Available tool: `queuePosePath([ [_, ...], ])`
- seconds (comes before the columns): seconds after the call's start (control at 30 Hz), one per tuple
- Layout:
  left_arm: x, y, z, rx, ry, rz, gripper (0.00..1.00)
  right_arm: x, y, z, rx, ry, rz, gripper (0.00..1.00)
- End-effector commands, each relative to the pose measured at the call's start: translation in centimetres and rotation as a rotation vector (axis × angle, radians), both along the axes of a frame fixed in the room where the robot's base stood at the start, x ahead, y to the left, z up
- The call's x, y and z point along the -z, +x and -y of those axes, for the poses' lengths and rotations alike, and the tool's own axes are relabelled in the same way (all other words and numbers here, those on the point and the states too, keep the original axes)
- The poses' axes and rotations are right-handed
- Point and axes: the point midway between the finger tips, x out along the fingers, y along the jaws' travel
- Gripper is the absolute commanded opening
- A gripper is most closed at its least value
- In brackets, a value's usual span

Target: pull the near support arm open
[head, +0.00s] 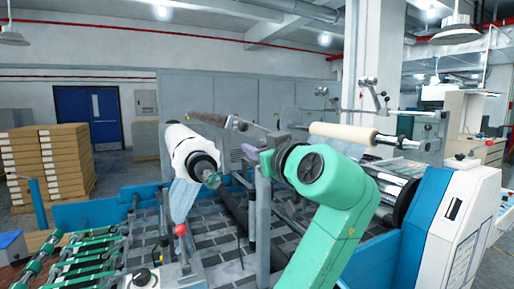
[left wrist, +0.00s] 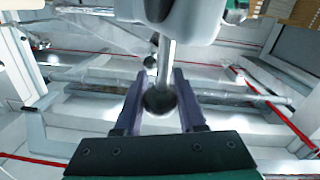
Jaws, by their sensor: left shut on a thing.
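My left gripper (head: 237,151) is at the middle of the head view, at the end of my green arm, with purple fingers partly hidden by the wrist. In the left wrist view its two fingers (left wrist: 159,92) are shut on a dark ball knob (left wrist: 159,101) at the end of a short metal rod (left wrist: 166,62). The rod runs up to a pale rounded part (left wrist: 185,15). The knob is hidden in the head view. A grey upright post (head: 262,222) stands just below the gripper; I cannot tell whether it belongs to the near support arm. My right gripper is not in view.
A white roll (head: 190,146) with film hanging down is left of the gripper. A cream roll (head: 343,133) lies farther back on the right. A red-knobbed lever (head: 181,230) stands at the front. Blue machine walls (head: 90,212) surround the dark tiled bed.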

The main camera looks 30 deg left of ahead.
Motion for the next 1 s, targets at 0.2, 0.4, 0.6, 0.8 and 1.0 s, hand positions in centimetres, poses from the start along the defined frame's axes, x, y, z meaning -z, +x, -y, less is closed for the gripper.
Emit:
queuePosePath([
  [0.2,0.11,0.05,0.06,0.002,-0.001,-0.003,0.0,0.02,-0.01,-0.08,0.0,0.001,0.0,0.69],
  [0.4,0.1,0.04,0.06,0.001,-0.001,-0.002,0.0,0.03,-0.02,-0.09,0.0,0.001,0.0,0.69],
  [0.6,0.08,0.04,0.06,0.001,-0.001,-0.002,0.62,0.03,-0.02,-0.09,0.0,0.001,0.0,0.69],
  [0.8,0.04,0.02,0.02,0.001,0.0,-0.001,0.69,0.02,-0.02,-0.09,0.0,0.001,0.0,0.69],
  [1.0,0.16,-0.27,0.45,0.002,0.0,0.0,0.69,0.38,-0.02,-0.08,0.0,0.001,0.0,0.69],
])
